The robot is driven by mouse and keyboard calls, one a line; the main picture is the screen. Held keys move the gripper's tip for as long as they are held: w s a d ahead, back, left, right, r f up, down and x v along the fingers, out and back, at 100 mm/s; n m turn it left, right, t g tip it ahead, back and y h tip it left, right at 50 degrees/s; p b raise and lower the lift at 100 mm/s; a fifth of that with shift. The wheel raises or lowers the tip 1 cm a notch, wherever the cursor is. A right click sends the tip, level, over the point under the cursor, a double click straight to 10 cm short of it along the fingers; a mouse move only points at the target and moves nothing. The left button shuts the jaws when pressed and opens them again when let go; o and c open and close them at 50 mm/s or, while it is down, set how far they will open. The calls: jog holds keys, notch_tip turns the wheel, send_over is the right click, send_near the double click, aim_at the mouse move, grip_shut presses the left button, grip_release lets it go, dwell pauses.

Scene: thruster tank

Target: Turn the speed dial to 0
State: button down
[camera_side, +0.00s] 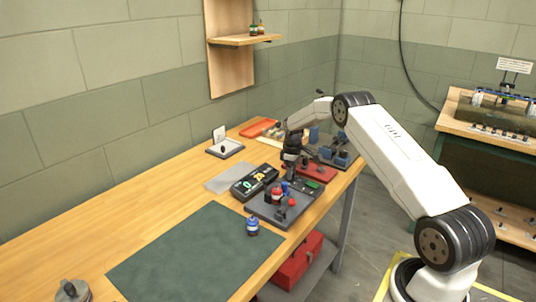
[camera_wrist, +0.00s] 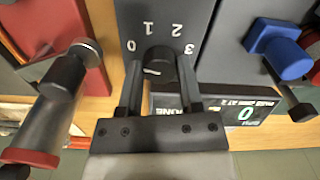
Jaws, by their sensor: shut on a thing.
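The speed dial is a black knob (camera_wrist: 160,62) on a dark grey panel (camera_wrist: 200,10) in the wrist view. White figures 0, 1, 2 and 3 run around it, with 0 at its left and 3 at its right. A short pale mark shows on the knob's lower left; I cannot tell exactly which figure it points at. My gripper (camera_wrist: 160,82) has one finger on each side of the knob and is shut on it. In the side view my gripper (camera_side: 292,153) points down over the bench's far part, and the knob is hidden there.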

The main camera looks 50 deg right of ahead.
jog(key=shift+c, duration=1.3)
grip_release()
jog(key=shift+r, duration=0.1)
jog(key=shift+r, duration=3.85)
jog(key=shift+a, duration=0.1)
